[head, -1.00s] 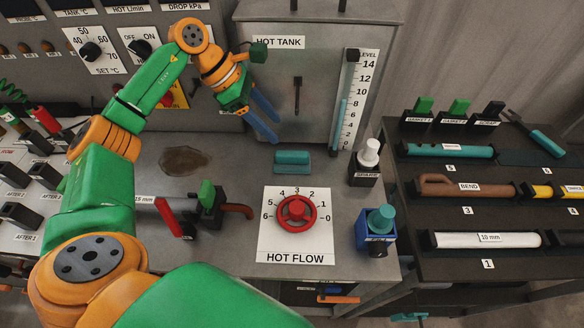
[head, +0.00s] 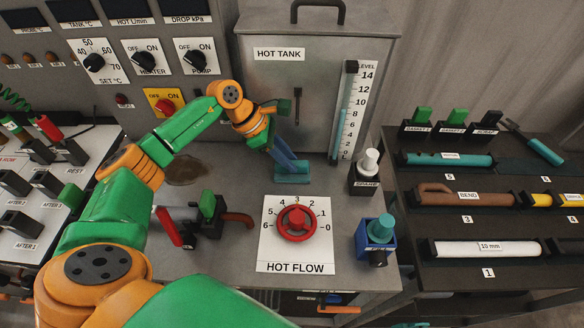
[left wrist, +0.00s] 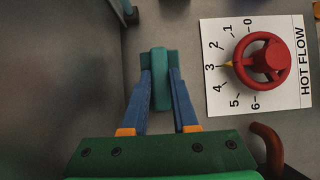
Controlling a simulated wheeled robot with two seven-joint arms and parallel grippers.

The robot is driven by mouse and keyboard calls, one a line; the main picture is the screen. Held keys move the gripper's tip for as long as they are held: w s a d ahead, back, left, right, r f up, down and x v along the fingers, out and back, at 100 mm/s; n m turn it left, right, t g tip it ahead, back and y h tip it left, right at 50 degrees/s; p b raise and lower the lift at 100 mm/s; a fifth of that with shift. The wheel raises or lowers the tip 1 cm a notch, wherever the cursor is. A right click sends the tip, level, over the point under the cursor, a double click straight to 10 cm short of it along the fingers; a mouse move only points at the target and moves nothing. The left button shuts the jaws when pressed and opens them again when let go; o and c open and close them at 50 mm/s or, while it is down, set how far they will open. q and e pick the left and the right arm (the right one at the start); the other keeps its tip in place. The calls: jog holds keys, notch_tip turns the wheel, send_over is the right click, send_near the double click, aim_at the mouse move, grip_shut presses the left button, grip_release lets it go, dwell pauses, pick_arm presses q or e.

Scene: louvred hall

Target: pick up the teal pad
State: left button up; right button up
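The teal pad (head: 293,179) lies on the grey bench in front of the hot tank. It has a flat base with a raised block along its middle. It also shows in the left wrist view (left wrist: 161,80). My left gripper (head: 287,168) is down at the pad, pointing at it from above. In the left wrist view, its blue fingers (left wrist: 161,84) stand one on each side of the raised block, spread apart. Any gap between fingers and block is very small, and contact is not clear. My right gripper is not in view.
The red hot flow wheel (head: 296,223) stands just in front of the pad. The hot tank (head: 315,100) rises behind, with a level gauge (head: 345,110). A white-topped spare part (head: 368,162) and a blue holder with a teal knob (head: 377,236) stand to the right.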

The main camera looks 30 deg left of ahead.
pick_arm(q)
grip_shut()
